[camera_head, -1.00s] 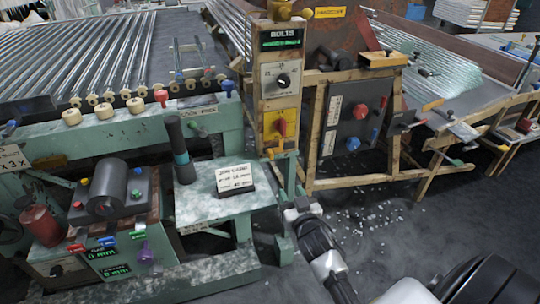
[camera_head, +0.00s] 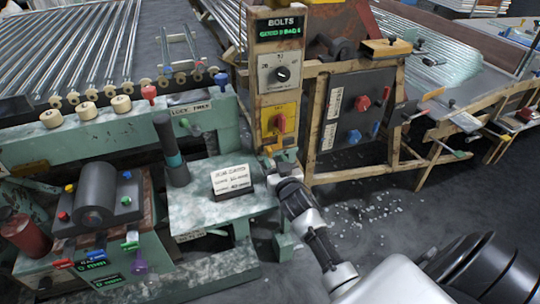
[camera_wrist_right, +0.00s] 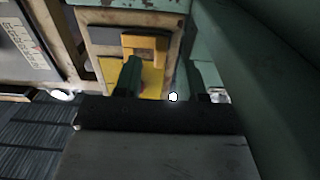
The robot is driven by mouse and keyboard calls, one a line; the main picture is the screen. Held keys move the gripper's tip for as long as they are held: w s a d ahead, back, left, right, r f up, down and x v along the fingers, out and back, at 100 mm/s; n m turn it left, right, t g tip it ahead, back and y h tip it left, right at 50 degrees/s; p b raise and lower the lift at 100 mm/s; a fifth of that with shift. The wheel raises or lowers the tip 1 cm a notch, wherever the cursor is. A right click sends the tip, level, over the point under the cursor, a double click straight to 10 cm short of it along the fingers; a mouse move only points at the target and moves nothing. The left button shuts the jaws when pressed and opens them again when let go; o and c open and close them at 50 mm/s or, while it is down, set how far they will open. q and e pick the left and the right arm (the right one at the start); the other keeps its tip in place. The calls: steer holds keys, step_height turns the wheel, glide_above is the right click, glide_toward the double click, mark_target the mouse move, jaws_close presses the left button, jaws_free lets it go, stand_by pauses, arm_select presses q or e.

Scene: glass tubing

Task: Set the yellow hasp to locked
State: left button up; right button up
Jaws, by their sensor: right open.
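In the head view a yellow panel with a red handle (camera_head: 279,122) is on the wooden post. Small yellow parts (camera_head: 268,150) show below it, just above my right gripper (camera_head: 284,160). In the right wrist view, what looks like the yellow hasp (camera_wrist_right: 146,48) is a raised yellow bracket on a yellow plate. My right gripper (camera_wrist_right: 165,76) is open in front of it, with one dark finger overlapping the plate and the other to its right. The lower plate is partly hidden, and I cannot tell whether a finger touches it. My left gripper is out of view.
A white dial plate (camera_head: 280,73) and a BOLTS display (camera_head: 279,30) are above on the post. A dark panel with red and blue knobs (camera_head: 355,110) stands to the right. A green table with a card (camera_head: 205,214) is left of my arm. White bits litter the floor.

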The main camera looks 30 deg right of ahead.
mark_target(271, 155)
steer(key=shift+x, duration=2.05)
jaws_close()
